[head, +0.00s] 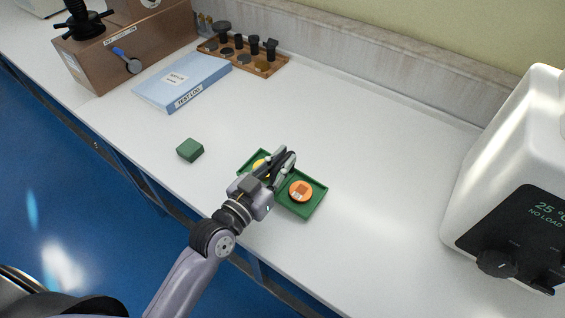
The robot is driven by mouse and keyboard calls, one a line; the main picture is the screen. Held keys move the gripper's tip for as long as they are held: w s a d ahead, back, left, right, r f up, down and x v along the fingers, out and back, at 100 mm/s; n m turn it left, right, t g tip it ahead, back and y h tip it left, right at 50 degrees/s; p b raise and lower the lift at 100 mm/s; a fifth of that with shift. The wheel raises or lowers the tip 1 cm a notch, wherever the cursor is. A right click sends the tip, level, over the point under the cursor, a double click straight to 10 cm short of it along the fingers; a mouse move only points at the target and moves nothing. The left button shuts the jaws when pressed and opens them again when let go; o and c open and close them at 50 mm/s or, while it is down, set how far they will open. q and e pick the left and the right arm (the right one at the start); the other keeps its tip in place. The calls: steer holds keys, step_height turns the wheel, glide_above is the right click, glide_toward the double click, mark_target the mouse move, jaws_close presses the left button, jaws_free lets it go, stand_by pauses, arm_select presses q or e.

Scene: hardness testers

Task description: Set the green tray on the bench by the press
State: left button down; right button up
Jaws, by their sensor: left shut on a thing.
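The green tray (316,204) is over the white bench, near its front edge. A yellow round piece (260,166) sits at its left end, partly hidden by my gripper. An orange disc (301,191) with a small pale mark lies in its right part. My left gripper (284,158) is shut on the tray near its middle; the fingers hide the exact grip. I cannot tell whether the tray touches the bench. A brown machine with a black handwheel (86,22), possibly the press, stands at the upper left. My right gripper is not in view.
A green block (190,149) lies left of the tray. A blue TEST LOG binder (184,80) and a wooden rack of dark pieces (262,66) lie farther back. A white machine reading NO LOAD (518,190) stands at the right. The bench (370,150) between is clear.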

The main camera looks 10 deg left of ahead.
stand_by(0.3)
arm_select(q)
steer(key=shift+f, duration=0.5)
steer(key=shift+f, duration=0.1)
steer(key=shift+s, duration=0.1)
steer(key=c, duration=1.6)
jaws_free()
steer(key=shift+f+b, duration=0.3)
steer(key=shift+f, duration=0.1)
steer(key=shift+c, duration=0.2)
steer(key=shift+d+r, duration=0.1)
steer(key=r+v, duration=0.1)
steer(key=v, duration=1.1)
steer(key=shift+r+b, duration=0.25)
steer(key=shift+b, duration=0.15)
